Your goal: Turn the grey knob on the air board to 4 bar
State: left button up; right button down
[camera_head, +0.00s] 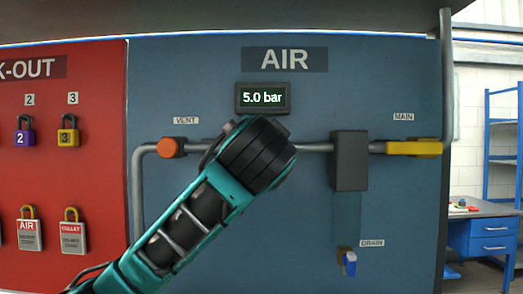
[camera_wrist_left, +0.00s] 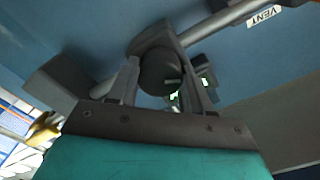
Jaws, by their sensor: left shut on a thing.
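The blue air board (camera_head: 400,210) carries a display (camera_head: 263,98) that reads 5.0 bar. My left arm comes in from the lower left, and its wrist covers the knob and my left fingers in the head view. In the left wrist view the round dark grey knob (camera_wrist_left: 157,74) sits between the two fingers of my left gripper (camera_wrist_left: 161,78), which is shut on it. A small light mark shows on the knob's face. My right gripper is in neither view.
An orange vent knob (camera_head: 168,148) is left of my wrist. A dark box (camera_head: 349,160), a yellow main handle (camera_head: 413,148) and a blue drain handle (camera_head: 349,262) are to the right. A red lock-out board (camera_head: 85,105) with several padlocks adjoins at left.

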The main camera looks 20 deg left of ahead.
pick_arm(q)
jog(key=shift+n+b, duration=1.5)
jog(key=shift+n, duration=4.2)
jog(key=o, duration=1)
jog(key=shift+o, duration=0.2)
jog(key=b+v, duration=0.1)
jog(key=v, duration=1.2)
jog(key=shift+b, duration=0.35)
